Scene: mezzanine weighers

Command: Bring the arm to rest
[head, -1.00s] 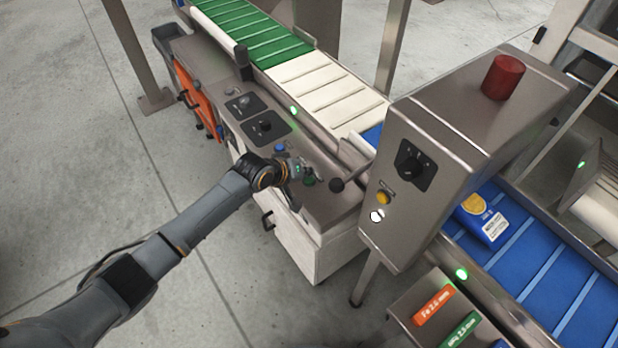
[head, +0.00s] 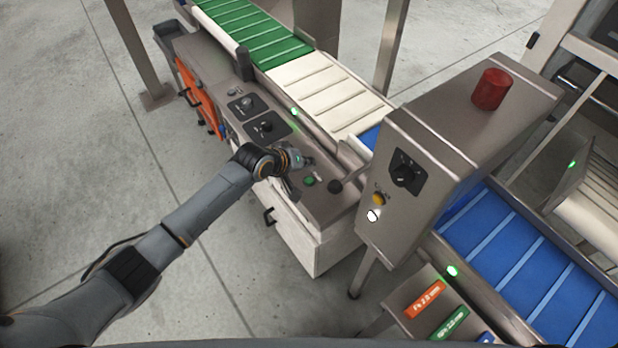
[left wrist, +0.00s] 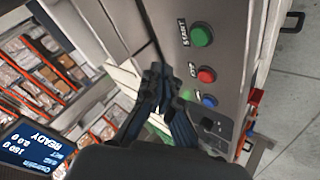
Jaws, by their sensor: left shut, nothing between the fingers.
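My left arm reaches in from the left in the head view. Its gripper (head: 305,161) hangs over the front edge of the machine's control panel (head: 325,205), near the green button (head: 308,181). In the left wrist view the gripper's dark fingers (left wrist: 158,72) are closed together with nothing between them. A green START button (left wrist: 201,34), a red button (left wrist: 207,75) and a blue button (left wrist: 209,101) lie to the right of the fingers there, apart from them. My right gripper is in neither view.
A grey control box (head: 455,140) with a red beacon (head: 491,89) stands right of the gripper. Green and white belts (head: 315,88) run behind; a blue belt (head: 530,260) is at right. The floor at left is clear.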

